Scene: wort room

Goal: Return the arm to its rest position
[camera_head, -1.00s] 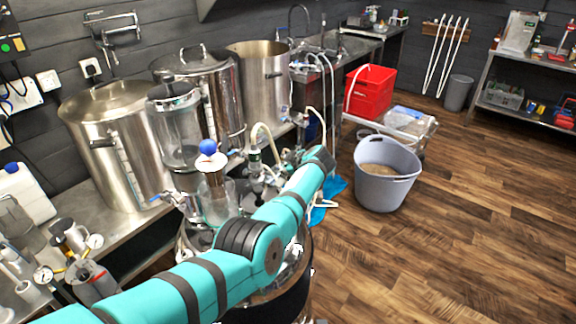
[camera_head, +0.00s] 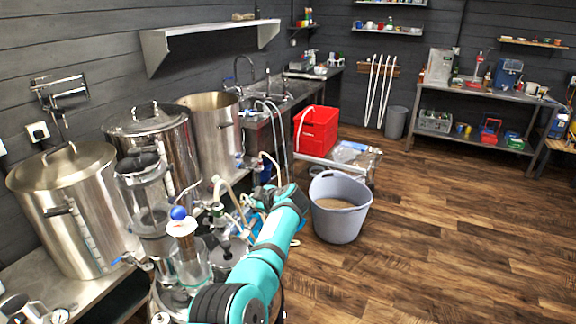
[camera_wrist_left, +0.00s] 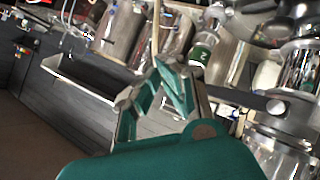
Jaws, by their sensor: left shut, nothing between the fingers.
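My teal left arm comes in from the bottom of the head view and reaches over the glassware stand. My left gripper (camera_head: 262,196) is dark and small at the arm's far end, near the pale hoses and partly hidden by the arm. In the left wrist view its fingers (camera_wrist_left: 163,88) are shut with nothing between them. They show in front of steel vessels and a hose. I cannot tell whether the gripper touches anything. My right gripper is not in view.
Steel kettles (camera_head: 70,200) line the bench on the left. A glass vessel with a blue ball (camera_head: 179,213) stands close beside my arm. A grey bucket (camera_head: 340,222) stands on the floor right of the arm, with a red bin (camera_head: 316,130) behind. The wooden floor on the right is clear.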

